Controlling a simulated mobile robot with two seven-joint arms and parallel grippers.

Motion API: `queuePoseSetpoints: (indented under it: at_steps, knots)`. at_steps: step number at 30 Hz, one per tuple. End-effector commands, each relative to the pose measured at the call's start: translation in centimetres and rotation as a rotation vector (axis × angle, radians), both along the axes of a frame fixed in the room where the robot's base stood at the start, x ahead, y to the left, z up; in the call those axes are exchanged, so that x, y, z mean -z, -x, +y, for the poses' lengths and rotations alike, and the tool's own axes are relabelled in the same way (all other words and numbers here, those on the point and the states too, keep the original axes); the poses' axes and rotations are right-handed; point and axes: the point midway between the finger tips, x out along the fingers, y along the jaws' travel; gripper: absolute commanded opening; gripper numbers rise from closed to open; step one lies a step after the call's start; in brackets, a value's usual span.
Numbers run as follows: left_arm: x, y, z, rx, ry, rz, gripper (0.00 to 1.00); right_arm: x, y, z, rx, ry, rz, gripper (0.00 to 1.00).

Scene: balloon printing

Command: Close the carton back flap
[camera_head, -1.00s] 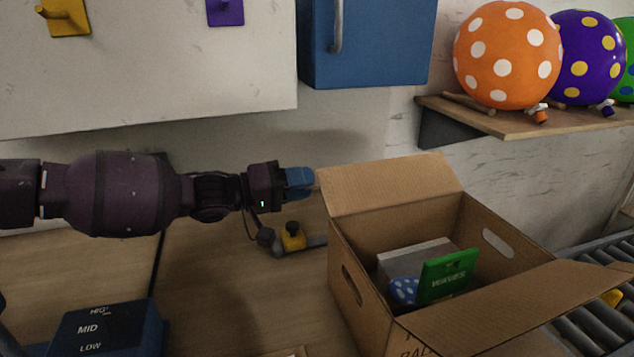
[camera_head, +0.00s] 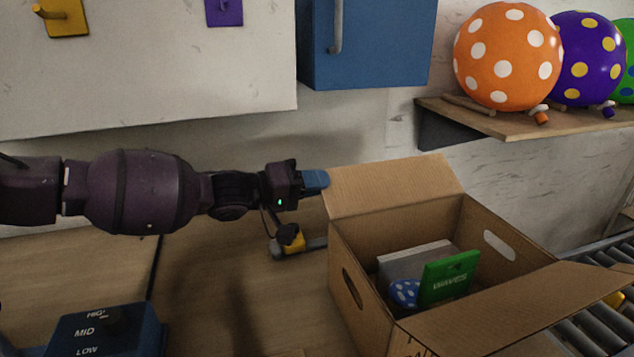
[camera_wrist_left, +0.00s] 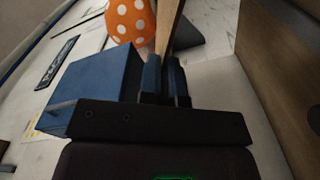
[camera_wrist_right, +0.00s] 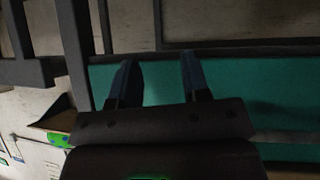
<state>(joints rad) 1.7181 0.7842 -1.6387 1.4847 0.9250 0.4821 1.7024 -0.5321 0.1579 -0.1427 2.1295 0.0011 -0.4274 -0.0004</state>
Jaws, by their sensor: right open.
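The open brown carton stands on the table in the head view, and its back flap (camera_head: 395,184) is raised, leaning up and back. My left gripper (camera_head: 315,180) is at the left edge of this flap. In the left wrist view, the fingers of the left gripper (camera_wrist_left: 166,78) are close together with a narrow gap, and a brown strip (camera_wrist_left: 168,28), apparently the flap seen edge-on, lies just beyond the tips. I cannot tell whether they pinch it. My right gripper (camera_wrist_right: 155,80) shows only in its wrist view, open and empty, away from the carton.
Inside the carton are a green packet (camera_head: 447,278), a grey box and a blue spotted item (camera_head: 405,292). Its front flap (camera_head: 490,312) is folded outward over a roller conveyor (camera_head: 590,330). A shelf with balloons (camera_head: 507,57) is behind right. A blue control box (camera_head: 108,330) is front left.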

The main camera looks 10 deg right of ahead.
Motion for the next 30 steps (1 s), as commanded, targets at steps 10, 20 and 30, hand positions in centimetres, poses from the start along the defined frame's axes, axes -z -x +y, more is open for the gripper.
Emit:
queuePoseSetpoints:
  at_steps: [10, 20, 30]
  knots:
    - [-0.4, 0.2, 0.0, 0.000, -0.007, -0.033, 0.00, -0.5, -0.2, 0.2, 0.003, -0.004, -0.009, 0.43]
    - [-2.0, 1.2, -0.2, 0.000, -0.049, -0.228, 0.00, -2.3, -0.7, 0.3, 0.004, -0.007, -0.034, 0.43]
    - [-3.1, 2.6, -0.6, 0.001, -0.101, -0.463, 0.00, -3.7, -0.3, 0.2, 0.014, -0.010, -0.044, 0.43]
